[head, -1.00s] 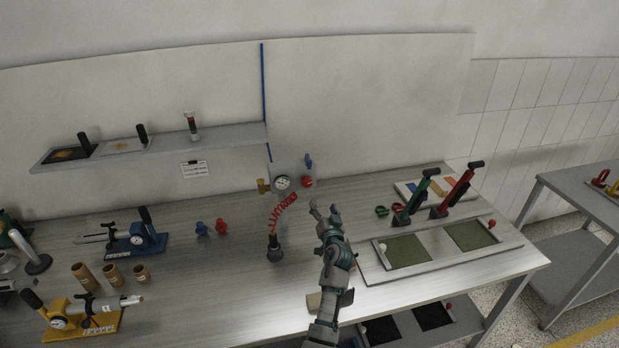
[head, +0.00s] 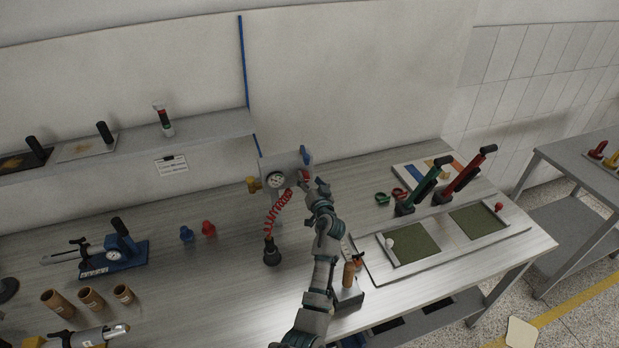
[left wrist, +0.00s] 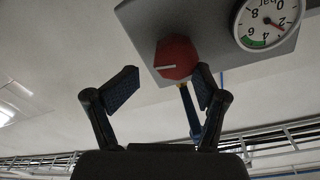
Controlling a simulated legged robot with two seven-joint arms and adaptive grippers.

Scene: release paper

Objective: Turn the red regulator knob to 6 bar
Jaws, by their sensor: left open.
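The red regulator knob (left wrist: 176,58) sits on a grey panel (left wrist: 215,22) in the left wrist view. A white line on it points left. The gauge (left wrist: 268,20) beside it shows upside down; its red needle seems to lie near 2, the exact value unclear. My left gripper (left wrist: 163,86) is open, its fingertips just short of the knob, the right one close to its edge. In the head view my left gripper (head: 313,188) is at the panel (head: 284,164), partly hiding the knob (head: 304,175). The gauge also shows there (head: 275,180). My right gripper is out of view.
A blue valve handle (head: 306,155) stands above the knob, and a brass fitting (head: 253,184) at the panel's left. A red coiled hose (head: 277,213) hangs to a dark nozzle (head: 271,252) on the bench. Green and red lever tools (head: 424,187) stand to the right.

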